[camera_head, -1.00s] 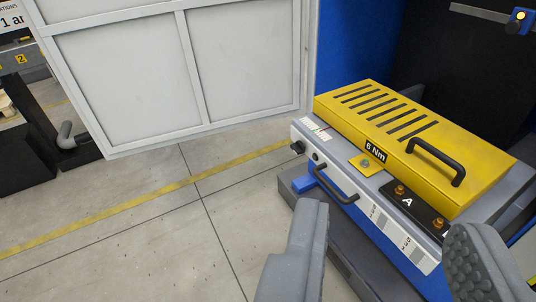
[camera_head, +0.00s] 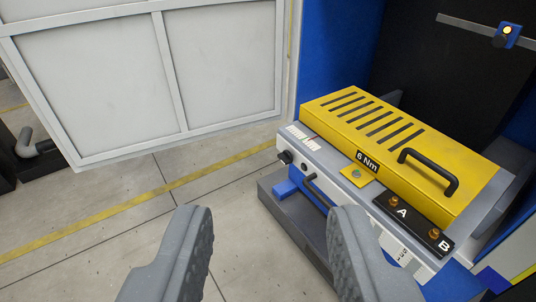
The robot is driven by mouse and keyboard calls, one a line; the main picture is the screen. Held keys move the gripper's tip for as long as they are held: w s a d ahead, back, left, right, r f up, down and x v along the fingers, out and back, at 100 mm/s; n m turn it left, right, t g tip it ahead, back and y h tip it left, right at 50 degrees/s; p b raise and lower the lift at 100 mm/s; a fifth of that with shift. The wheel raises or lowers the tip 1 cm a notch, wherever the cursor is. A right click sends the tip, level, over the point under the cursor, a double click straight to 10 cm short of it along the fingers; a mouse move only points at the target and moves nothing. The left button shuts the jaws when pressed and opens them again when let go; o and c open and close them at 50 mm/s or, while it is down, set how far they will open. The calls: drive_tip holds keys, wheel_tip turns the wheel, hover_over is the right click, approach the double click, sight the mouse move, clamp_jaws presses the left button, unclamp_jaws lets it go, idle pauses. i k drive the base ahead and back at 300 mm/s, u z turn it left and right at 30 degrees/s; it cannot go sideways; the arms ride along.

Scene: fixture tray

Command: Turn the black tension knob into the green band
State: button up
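The black tension knob (camera_head: 285,157) sticks out at the left end of the fixture's front face. A small scale plate (camera_head: 303,136) with coloured bands, green among them, lies on the top edge just above it. The bands are too small to read well, and the knob's pointer cannot be made out. My gripper (camera_head: 271,225) is open and empty, its two grey fingers wide apart in the lower part of the view. It is nearer to me than the fixture, below the knob in the picture, and touches nothing that I can see.
The grey fixture tray carries a yellow slotted cover (camera_head: 400,140) with a black handle (camera_head: 430,172). A black plate (camera_head: 412,218) marked A and B has brass fittings. A dark front handle (camera_head: 318,192) juts out. A white panel (camera_head: 90,75) hangs at left; the floor below is clear.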

sight(286, 156)
drive_tip(key=i, duration=0.9)
drive_tip(key=z, duration=0.05)
